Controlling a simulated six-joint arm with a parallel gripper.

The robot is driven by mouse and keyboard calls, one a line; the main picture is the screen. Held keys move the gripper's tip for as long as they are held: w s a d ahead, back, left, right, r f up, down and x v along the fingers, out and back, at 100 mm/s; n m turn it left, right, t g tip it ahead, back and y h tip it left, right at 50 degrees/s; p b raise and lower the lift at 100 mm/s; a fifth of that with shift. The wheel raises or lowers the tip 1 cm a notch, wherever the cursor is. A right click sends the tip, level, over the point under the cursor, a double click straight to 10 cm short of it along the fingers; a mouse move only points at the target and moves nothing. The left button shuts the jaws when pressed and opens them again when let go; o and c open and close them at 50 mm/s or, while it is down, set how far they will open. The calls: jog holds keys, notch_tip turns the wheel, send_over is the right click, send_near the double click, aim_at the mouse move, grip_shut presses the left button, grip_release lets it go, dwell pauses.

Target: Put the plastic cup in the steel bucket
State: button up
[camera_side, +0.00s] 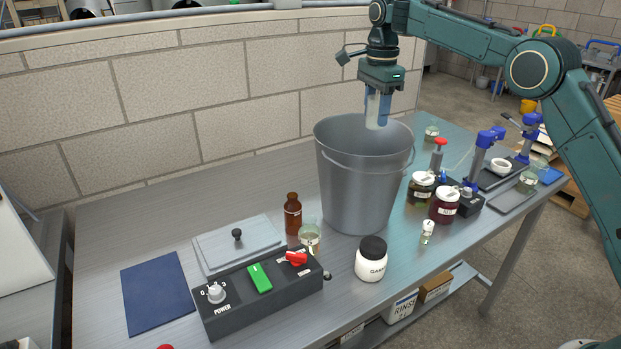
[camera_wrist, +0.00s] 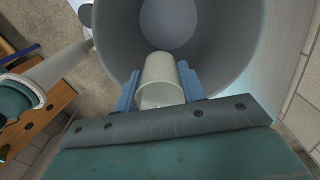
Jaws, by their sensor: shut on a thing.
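The steel bucket (camera_side: 357,185) is a large grey pail standing upright on the bench. In the wrist view its wall (camera_wrist: 118,40) and open mouth fill the upper middle. My gripper (camera_side: 377,112) points down over the bucket's mouth. It is shut on the plastic cup (camera_wrist: 160,76), a pale translucent cup between the two blue fingers. The cup also shows in the side view (camera_side: 376,108), partly covered by the fingers, at about the height of the bucket's rim. The bucket's floor looks bare in the wrist view.
A brown bottle (camera_side: 293,214), a glass (camera_side: 310,238) and a black-lidded white jar (camera_side: 371,260) stand near the bucket's front. Two dark jars (camera_side: 444,205) stand at its right. A control box (camera_side: 258,287) and a blue mat (camera_side: 158,293) lie front left. The bench's left back is clear.

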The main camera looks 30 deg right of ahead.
aim_at(375, 120)
jog(key=w+d+f+n, duration=0.1)
jog(key=w+d+f, duration=0.2)
jog(key=f, duration=0.3)
jog(key=shift+w+d+f+n, duration=0.15)
jog(key=shift+d+f+n, duration=0.15)
jog(key=shift+d+n, duration=0.15)
jog(key=shift+f, duration=0.1)
notch_tip(375, 120, down, 20)
jog(key=shift+r, duration=0.1)
dwell(0.7)
jog(key=o, duration=1)
jog(key=shift+c, duration=0.2)
